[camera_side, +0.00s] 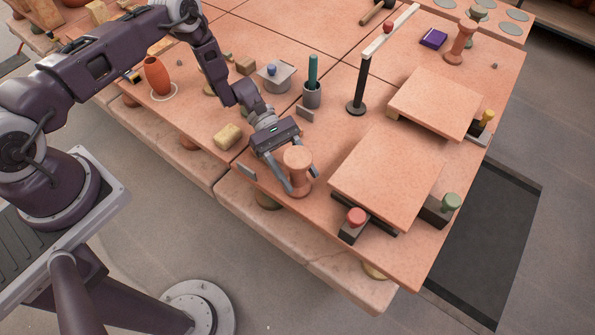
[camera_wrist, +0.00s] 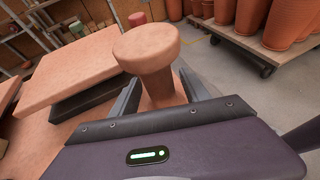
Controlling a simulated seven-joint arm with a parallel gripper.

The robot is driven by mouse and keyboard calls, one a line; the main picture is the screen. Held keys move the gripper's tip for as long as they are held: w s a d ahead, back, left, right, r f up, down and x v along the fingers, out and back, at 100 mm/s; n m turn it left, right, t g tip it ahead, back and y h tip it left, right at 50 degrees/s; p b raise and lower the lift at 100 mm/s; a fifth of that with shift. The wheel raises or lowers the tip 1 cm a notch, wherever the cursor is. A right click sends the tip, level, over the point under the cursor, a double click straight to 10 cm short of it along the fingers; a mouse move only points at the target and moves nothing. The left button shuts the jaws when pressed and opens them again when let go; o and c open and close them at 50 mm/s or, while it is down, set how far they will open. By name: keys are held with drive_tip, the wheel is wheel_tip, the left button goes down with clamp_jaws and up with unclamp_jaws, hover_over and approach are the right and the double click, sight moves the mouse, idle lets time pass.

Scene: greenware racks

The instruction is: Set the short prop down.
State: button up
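The short prop (camera_side: 298,158) is a terracotta, spool-shaped piece with a wide round head and a narrower stem. It stands upright between the fingers of my gripper (camera_side: 303,182), left of the nearer slab. In the wrist view my gripper (camera_wrist: 163,97) has one finger on each side of the prop's stem (camera_wrist: 162,88), and both look to touch it. The prop's foot is partly hidden by the fingers. I cannot tell whether it rests on the table or hangs just above it. A similar, taller prop (camera_side: 460,43) stands at the far right.
The nearer slab (camera_side: 388,170) lies raised on dark supports, with a red-knobbed block (camera_side: 354,224) and green-knobbed block (camera_side: 440,209) at its edge. A farther slab (camera_side: 436,100) and black post (camera_side: 361,88) stand behind. A yellow block (camera_side: 227,137) lies left. The table's front edge is close.

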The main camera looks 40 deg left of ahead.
drive_tip(key=v, duration=1.2)
wheel_tip(320, 180, up, 14)
drive_tip(key=m+y, duration=0.4)
drive_tip(key=s+a+r+m+t+y, duration=0.1)
drive_tip(key=s+r+m+t+y, duration=0.5)
drive_tip(key=s+r, duration=0.9)
drive_tip(key=s+a+r+m+t+y, duration=0.2)
drive_tip(key=s+a+r+m+t, duration=0.1)
drive_tip(key=s, duration=0.6)
drive_tip(key=shift+s+r+m+t+y, duration=0.2)
drive_tip(key=shift+r+m+t+y, duration=0.2)
drive_tip(key=shift+r+m, duration=0.25)
drive_tip(key=shift+f, duration=0.1)
